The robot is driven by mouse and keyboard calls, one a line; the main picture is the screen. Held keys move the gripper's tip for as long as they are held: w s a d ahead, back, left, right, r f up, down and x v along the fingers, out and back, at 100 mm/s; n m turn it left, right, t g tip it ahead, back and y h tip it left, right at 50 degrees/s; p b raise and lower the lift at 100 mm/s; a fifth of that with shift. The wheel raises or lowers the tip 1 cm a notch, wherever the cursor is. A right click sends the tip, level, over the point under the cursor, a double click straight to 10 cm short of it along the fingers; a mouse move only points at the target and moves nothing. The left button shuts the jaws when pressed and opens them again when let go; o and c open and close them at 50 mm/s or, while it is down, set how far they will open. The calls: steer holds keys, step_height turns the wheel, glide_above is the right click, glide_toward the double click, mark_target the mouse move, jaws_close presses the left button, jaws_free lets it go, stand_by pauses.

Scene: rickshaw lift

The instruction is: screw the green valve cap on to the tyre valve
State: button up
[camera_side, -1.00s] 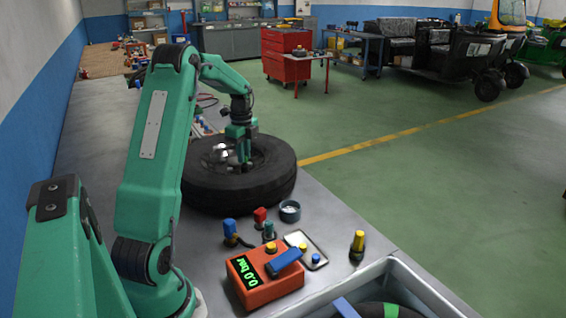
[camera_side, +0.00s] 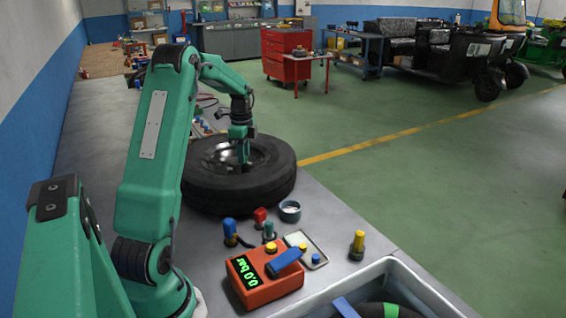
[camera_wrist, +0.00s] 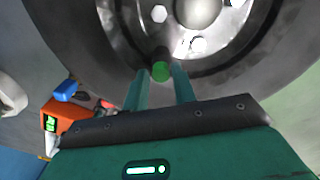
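The tyre (camera_side: 235,197) lies flat on the bench with its grey rim (camera_wrist: 117,40) facing up. In the wrist view, the green valve cap (camera_wrist: 160,72) sits at the end of the dark valve stem (camera_wrist: 163,53), beside the rim. My gripper (camera_wrist: 160,70) is around the cap, one finger on each side, with a narrow gap showing at both sides, so it looks open. In the side view, my gripper (camera_side: 244,163) points down inside the tyre's ring; the cap and valve are hidden there. How far the cap is threaded cannot be told.
An orange gauge (camera_side: 265,282) reading 0.0 bar stands in front of the tyre. Near it are a blue-capped piece (camera_side: 230,228), a small round dish (camera_side: 290,210), a tray (camera_side: 318,253) and a yellow-topped piece (camera_side: 358,243). A grey bin (camera_side: 440,300) is at the front right.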

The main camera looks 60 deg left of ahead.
steer(key=n, duration=0.3)
steer(key=shift+n, duration=0.4)
steer(key=n, duration=0.3)
steer(key=shift+n, duration=0.3)
steer(key=n, duration=0.7)
steer(key=c, duration=0.5)
steer(key=shift+c, duration=0.2)
